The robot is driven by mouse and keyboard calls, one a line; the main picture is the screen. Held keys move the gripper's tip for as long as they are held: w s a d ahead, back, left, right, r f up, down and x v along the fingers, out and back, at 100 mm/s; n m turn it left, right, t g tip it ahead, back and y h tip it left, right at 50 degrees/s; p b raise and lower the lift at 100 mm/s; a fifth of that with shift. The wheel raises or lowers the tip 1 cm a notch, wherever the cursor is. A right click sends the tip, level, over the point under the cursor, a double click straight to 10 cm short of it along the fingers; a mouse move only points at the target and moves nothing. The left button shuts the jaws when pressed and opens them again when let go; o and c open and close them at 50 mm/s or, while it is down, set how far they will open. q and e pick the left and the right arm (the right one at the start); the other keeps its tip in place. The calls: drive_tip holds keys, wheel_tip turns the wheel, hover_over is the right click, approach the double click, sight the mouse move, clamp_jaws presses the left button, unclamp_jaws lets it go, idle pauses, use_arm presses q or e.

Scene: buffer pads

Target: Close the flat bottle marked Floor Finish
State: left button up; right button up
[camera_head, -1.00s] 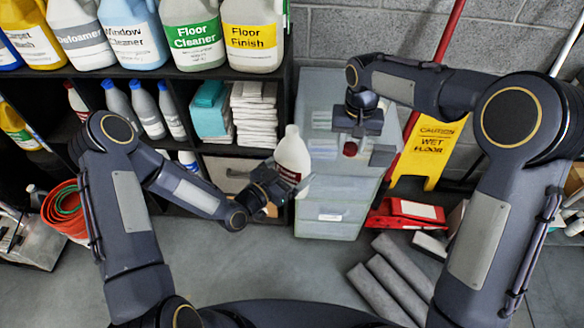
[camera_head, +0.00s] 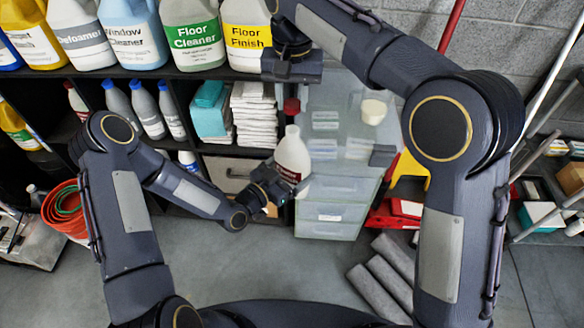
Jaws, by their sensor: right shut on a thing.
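A white bottle (camera_head: 292,153) with a dark red label stands upright in my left gripper (camera_head: 287,187), in front of the drawer cabinet. The gripper is closed around its lower part, and the label is too small to read. My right gripper (camera_head: 291,86) points down above the bottle, shut on a red cap (camera_head: 291,105). The cap is above the bottle's top, and a small gap seems to show between them. A large jug with a yellow Floor Finish label (camera_head: 248,37) stands on the shelf, partly hidden by my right arm.
The drawer cabinet (camera_head: 330,214) has several small things and a cream round piece (camera_head: 373,111) on top. Black shelves (camera_head: 180,72) with jugs, spray bottles and towels (camera_head: 253,113) stand at left. Grey rolls (camera_head: 385,278) lie on the floor at right.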

sight(292, 130)
drive_tip(key=shift+f, duration=2)
drive_tip(key=shift+f, duration=0.85)
drive_tip(key=shift+f, duration=0.6)
